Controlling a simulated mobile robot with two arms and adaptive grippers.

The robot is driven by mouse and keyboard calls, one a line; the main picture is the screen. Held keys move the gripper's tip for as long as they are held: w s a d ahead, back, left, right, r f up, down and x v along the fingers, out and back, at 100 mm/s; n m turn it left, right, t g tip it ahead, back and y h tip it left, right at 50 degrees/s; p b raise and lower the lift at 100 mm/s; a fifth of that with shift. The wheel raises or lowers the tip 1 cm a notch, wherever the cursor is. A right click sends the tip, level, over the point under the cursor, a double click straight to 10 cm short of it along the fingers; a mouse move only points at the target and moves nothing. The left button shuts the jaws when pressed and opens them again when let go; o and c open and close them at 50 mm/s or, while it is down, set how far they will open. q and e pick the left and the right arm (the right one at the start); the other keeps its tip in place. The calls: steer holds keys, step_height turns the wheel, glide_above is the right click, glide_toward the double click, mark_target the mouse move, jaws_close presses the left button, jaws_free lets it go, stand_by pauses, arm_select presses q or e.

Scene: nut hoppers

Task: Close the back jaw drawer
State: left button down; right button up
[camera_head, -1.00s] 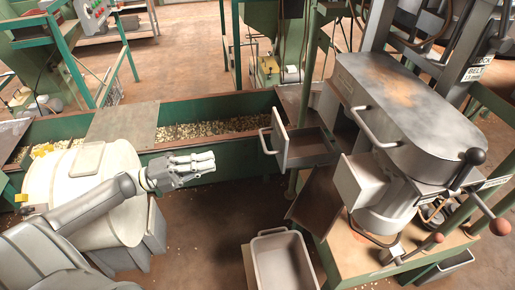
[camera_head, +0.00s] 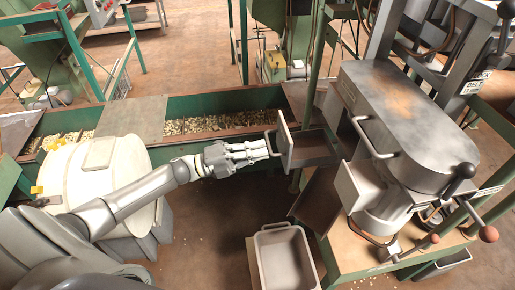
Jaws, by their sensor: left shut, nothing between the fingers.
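The back jaw drawer (camera_head: 285,142) stands pulled out to the left from the grey machine, its front panel and bar handle facing my left arm. Its open inside shows behind the panel. My left gripper (camera_head: 262,149) is shut and empty, its fingertips right at the drawer's handle. I cannot tell whether they touch it. A second, front drawer (camera_head: 347,186) also sticks out of the machine, nearer to me. My right gripper is out of view.
The grey machine (camera_head: 410,115) stands on a wooden-topped table (camera_head: 350,262). A grey bin (camera_head: 285,262) stands below the front drawer. A long green hopper (camera_head: 215,108) holding nuts runs behind my left arm. A round white-topped container (camera_head: 95,180) is at left.

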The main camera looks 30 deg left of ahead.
mark_target(320, 152)
arm_select(q)
steer(key=f+b+x, duration=0.1)
steer(key=b+x, duration=0.1)
steer(key=x, duration=0.3)
steer(key=f+b+x, duration=0.1)
steer(key=b+x, duration=0.1)
steer(key=x, duration=0.4)
steer(key=f+b+x, duration=0.1)
steer(key=b+x, duration=0.1)
steer(key=x, duration=0.4)
steer(key=shift+w+d+f, duration=0.25)
steer(key=shift+w+d, duration=0.05)
steer(key=shift+d, duration=0.1)
steer(key=shift+w+d, duration=0.35)
steer(key=shift+d, duration=0.05)
steer(key=shift+s+r, duration=0.1)
steer(key=shift+r, duration=0.05)
steer(key=shift+a, duration=0.1)
